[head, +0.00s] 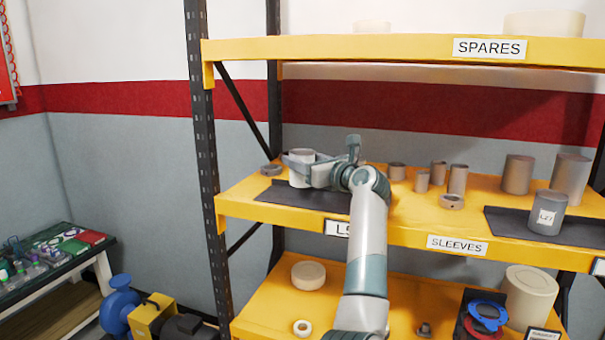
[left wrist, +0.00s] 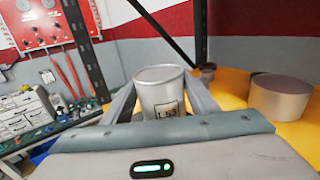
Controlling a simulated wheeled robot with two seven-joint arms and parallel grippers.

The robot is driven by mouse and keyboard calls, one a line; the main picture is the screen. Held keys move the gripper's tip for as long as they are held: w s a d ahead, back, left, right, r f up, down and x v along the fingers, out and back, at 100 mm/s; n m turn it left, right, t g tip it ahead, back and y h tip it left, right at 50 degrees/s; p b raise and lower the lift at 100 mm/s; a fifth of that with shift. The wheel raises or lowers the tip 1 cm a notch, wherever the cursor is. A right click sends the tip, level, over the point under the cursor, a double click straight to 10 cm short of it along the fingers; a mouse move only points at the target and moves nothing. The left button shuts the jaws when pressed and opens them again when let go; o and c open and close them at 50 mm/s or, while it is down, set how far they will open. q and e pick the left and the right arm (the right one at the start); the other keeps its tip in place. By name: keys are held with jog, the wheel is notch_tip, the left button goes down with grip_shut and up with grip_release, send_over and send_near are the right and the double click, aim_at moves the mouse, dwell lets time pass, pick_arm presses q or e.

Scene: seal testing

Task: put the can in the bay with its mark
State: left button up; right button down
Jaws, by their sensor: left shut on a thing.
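A grey can (head: 300,168) is between the fingers of my left gripper (head: 303,171), which is shut on it. The can is upright over the dark mat (head: 325,198) at the left of the middle yellow shelf; I cannot tell if it touches the mat. In the left wrist view the can (left wrist: 160,88) shows a label that reads like L53, its last digit unclear. The bay's label (head: 337,228) on the shelf edge begins with L5; my arm hides the rest. My right gripper is not in view.
A second can (head: 547,212) marked L27 stands on another dark mat (head: 500,228) at the right. Several grey cylinders (head: 458,180) stand between the mats, above the SLEEVES label (head: 457,245). The SPARES shelf (head: 400,48) is overhead. A dark post (head: 203,150) stands at the left.

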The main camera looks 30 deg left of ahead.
pick_arm(q)
jog(key=shift+f+p, duration=1.15)
jog(key=shift+f, duration=0.7)
jog(key=shift+f, duration=0.15)
jog(key=o, duration=1.4)
